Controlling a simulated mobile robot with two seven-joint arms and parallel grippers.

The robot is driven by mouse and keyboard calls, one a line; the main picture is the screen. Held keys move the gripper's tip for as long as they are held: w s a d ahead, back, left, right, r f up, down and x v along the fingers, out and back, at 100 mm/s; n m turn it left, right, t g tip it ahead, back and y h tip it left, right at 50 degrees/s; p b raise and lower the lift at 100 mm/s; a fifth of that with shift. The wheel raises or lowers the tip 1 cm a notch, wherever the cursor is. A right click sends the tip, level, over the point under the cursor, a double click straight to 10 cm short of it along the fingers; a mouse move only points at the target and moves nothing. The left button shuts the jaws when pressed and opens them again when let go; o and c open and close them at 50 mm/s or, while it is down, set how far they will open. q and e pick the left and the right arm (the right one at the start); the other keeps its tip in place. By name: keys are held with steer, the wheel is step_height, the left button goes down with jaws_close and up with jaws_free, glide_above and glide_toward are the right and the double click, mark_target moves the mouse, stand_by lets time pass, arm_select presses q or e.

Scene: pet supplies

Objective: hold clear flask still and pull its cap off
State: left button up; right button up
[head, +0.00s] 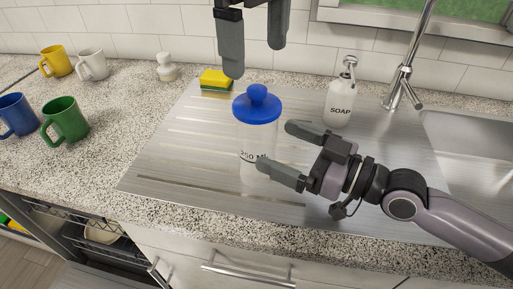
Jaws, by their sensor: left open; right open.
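The clear flask (259,143) stands upright on the metal drainboard near the picture's centre. A blue cap (256,107) with a round knob sits on its top. My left gripper (255,62) is open and points down, above and behind the cap, apart from it in the picture. My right gripper (283,151) is open, with its two fingers pointing left at the flask. Its nearer finger overlaps the flask's lower right side in the picture; I cannot tell whether it touches.
The drainboard (180,150) is ribbed. A soap bottle (340,100) and a faucet (402,75) stand right of the flask, beside the sink (470,140). A yellow sponge (215,80) lies behind left. Several mugs, including a green mug (66,121), stand far left.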

mark_target(250, 134)
steer(key=shift+x, duration=3.75)
steer(key=shift+f, duration=0.1)
steer(key=c, duration=1.4)
steer(key=shift+c, duration=0.2)
